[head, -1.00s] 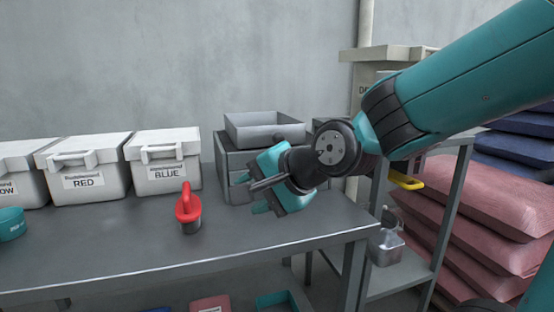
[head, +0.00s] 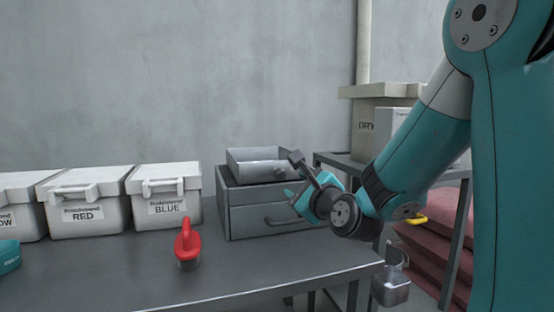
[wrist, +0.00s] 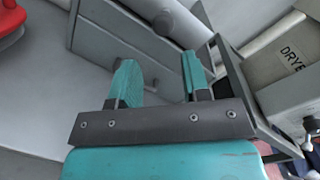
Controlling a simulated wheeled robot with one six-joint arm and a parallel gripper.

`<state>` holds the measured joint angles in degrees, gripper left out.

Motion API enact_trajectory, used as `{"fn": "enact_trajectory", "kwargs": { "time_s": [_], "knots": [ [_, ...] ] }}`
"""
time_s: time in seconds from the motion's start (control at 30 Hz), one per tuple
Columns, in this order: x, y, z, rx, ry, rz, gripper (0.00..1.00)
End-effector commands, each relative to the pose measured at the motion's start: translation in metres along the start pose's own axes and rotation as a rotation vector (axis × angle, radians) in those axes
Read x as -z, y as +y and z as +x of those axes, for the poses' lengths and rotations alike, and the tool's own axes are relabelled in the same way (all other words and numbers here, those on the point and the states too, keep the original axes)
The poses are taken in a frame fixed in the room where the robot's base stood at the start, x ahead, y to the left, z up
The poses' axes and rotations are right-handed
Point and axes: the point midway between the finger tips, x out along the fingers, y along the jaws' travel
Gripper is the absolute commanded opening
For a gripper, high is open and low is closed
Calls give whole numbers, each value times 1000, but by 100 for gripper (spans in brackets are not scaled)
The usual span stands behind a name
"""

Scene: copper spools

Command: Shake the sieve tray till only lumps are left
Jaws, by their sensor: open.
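A shallow grey metal tray (head: 238,170), which looks like the sieve tray, sits on top of a grey drawer box (head: 245,213) at the back right of the bench. A dark round knob or handle shows at its front right. Its contents cannot be made out. My gripper (head: 297,192) is open and empty, in front of the right part of the drawer box and lower than the tray. In the wrist view its two teal fingers (wrist: 160,72) stand apart with nothing between them, with the grey box (wrist: 105,45) beyond.
White lidded bins labelled RED (head: 90,215) and BLUE (head: 168,210) stand on the left. A red-handled scoop or tool (head: 186,245) stands on the bench (head: 240,270). A shelf rack with a box marked "DRYE" (wrist: 285,60) is on the right. The front bench middle is clear.

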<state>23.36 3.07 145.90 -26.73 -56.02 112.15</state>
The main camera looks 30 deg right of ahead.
Motion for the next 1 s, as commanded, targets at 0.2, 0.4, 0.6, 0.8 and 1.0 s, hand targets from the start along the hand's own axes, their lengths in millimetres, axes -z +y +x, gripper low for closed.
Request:
{"fn": "enact_trajectory", "kwargs": {
  "time_s": [0.2, 0.4, 0.6, 0.8, 1.0],
  "knots": [
    [-2, -7, 15, 5, 14, 8, 43],
    [-1, -7, 49, 11, 14, 6, 43],
    [-2, -9, 88, 11, 15, 6, 43],
    [0, -8, 117, 12, 14, 7, 43],
    [3, -6, 130, 13, 13, 7, 43]
  ]
}}
